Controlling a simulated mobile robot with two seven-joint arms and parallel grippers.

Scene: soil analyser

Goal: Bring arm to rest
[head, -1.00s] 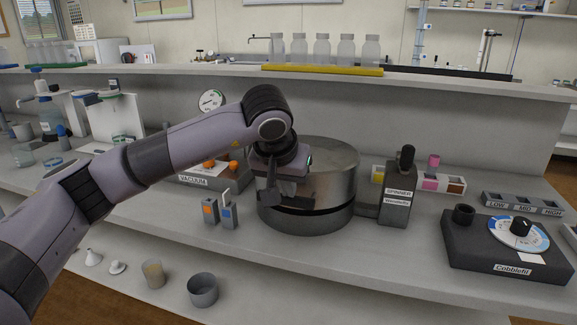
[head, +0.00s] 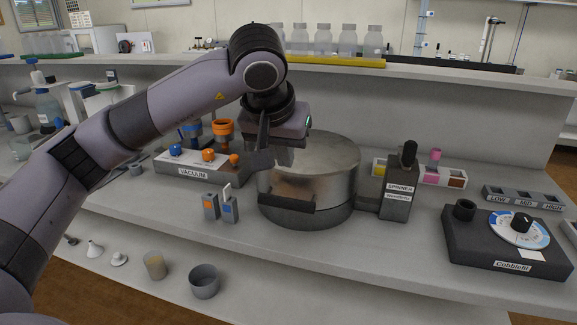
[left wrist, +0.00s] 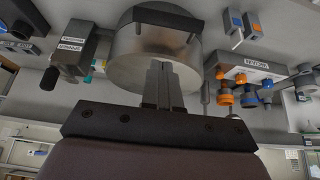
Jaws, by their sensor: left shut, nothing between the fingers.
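My left gripper (head: 268,158) is above the bench, at the upper left of a round metal drum (head: 320,180) with a dark front handle (head: 287,203). Its fingers point down and are shut with nothing between them. The left wrist view shows the closed fingers (left wrist: 162,84) in front of the drum (left wrist: 155,45), and the handle (left wrist: 168,18) is beyond them. From these views I cannot tell the exact gap to the drum. My right gripper is not in view.
The vacuum unit (head: 190,172) with orange and blue knobs is left of the drum. A spinner control box (head: 397,190) stands right of it. Two small switches (head: 210,207) sit in front. A raised shelf (head: 450,80) with bottles runs behind. A dark dial unit (head: 505,245) is at right.

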